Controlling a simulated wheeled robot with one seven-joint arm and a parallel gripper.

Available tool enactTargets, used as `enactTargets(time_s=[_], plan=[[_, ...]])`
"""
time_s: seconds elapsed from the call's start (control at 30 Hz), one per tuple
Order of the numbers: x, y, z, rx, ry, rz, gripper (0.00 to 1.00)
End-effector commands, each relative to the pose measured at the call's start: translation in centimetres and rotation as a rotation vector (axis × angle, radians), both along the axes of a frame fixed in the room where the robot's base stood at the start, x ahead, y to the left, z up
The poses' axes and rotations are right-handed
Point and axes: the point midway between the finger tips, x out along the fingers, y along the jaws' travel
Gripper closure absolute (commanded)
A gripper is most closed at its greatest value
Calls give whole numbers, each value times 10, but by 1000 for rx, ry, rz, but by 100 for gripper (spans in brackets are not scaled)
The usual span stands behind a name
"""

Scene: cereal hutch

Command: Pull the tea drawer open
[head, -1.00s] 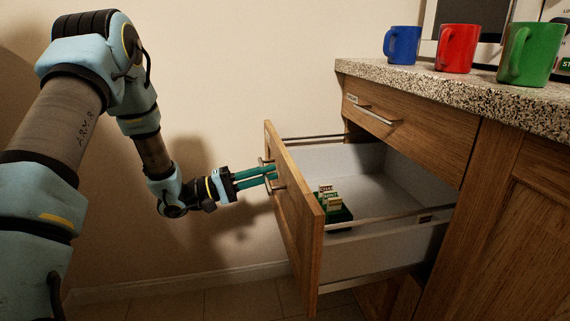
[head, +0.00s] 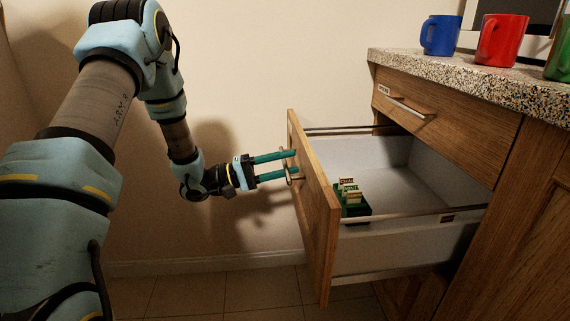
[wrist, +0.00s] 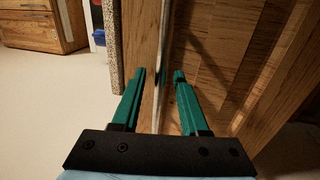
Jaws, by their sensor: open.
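The tea drawer (head: 316,215) is pulled well out of the wooden cabinet, showing its pale interior and a green holder (head: 355,212) with small tea packets inside. Its metal handle (head: 292,177) is on the outer face of the drawer front. My gripper (head: 288,162) is open at the handle, its two green fingers spread apart. In the wrist view my gripper (wrist: 159,76) has one finger on each side of a thin upright edge or bar. I cannot tell whether either finger touches the handle.
A closed drawer (head: 445,125) with its own handle is above. On the speckled countertop (head: 465,82) stand a blue mug (head: 440,36), a red mug (head: 501,40) and a green mug (head: 560,55). Bare wall and floor are left of the drawer.

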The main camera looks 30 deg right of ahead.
Motion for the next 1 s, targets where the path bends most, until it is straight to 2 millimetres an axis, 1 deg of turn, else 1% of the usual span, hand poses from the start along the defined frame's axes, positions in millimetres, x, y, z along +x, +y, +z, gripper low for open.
enactTargets(time_s=[0.17,0.27,0.37,0.6,0.7,0.83,1.0], plan=[[0,1,0,0,0,0,56],[3,8,-1,0,1,1,56],[9,22,-4,1,0,3,56],[27,66,-13,0,1,3,56],[32,81,-17,1,0,4,56],[37,93,-20,-1,0,2,56],[38,99,-21,0,0,-1,56]])
